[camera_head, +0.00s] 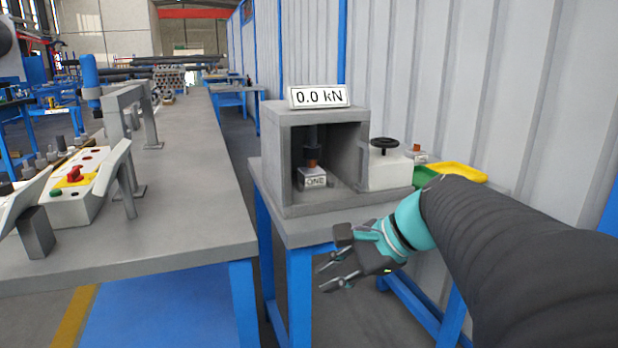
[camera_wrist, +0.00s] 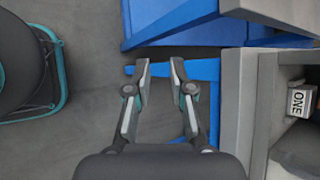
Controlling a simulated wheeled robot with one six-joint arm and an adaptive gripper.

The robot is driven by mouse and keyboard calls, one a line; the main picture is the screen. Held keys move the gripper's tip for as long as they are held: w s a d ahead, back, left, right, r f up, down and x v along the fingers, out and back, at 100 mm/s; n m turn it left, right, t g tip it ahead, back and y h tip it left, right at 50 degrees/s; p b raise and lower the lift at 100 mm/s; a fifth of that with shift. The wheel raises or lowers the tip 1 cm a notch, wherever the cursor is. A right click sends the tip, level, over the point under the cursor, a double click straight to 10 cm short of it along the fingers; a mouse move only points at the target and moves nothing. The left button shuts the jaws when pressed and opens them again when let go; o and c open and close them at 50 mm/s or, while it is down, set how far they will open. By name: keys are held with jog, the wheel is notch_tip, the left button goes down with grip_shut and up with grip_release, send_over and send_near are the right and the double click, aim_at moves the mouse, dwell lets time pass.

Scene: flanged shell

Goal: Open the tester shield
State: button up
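The tester (camera_head: 278,170) is a grey box on a small grey-topped table, with a "0.0 kN" display (camera_head: 319,96) on top. Its front looks open; I cannot make out a separate shield panel across it. Inside, a dark ram (camera_head: 311,145) stands above a block labelled "ONE" (camera_head: 314,178). The wrist view shows the "ONE" block (camera_wrist: 300,102) and the tester's grey wall (camera_wrist: 262,100) at the right. My gripper (camera_head: 320,278) is open and empty, in front of and below the tester, apart from it. Its parted fingertips show in the wrist view (camera_wrist: 160,66).
A white box with a black handwheel (camera_head: 384,143) adjoins the tester's right side. Green and yellow trays (camera_head: 462,171) lie behind my arm. A long bench (camera_head: 190,190) on the left holds a control panel (camera_head: 78,185) and grey frames. Bare floor lies between the tables.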

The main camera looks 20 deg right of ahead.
jog(key=w+d+r+m+t+y+b, duration=0.1)
jog(key=w+d+r+m+t, duration=0.1)
jog(key=w+d+r+m, duration=0.3)
jog(key=w+d+r+m+t+y+b, duration=0.1)
jog(key=d+m+t+y, duration=0.15)
jog(key=d, duration=0.35)
jog(key=m+t, duration=0.4)
jog(key=m, duration=0.1)
send_near(365, 169)
jog(key=b+x, duration=0.1)
jog(key=x, duration=0.9)
jog(key=shift+w+d+f, duration=0.1)
jog(key=shift+w+d, duration=0.05)
jog(key=shift+w, duration=0.1)
grip_shut()
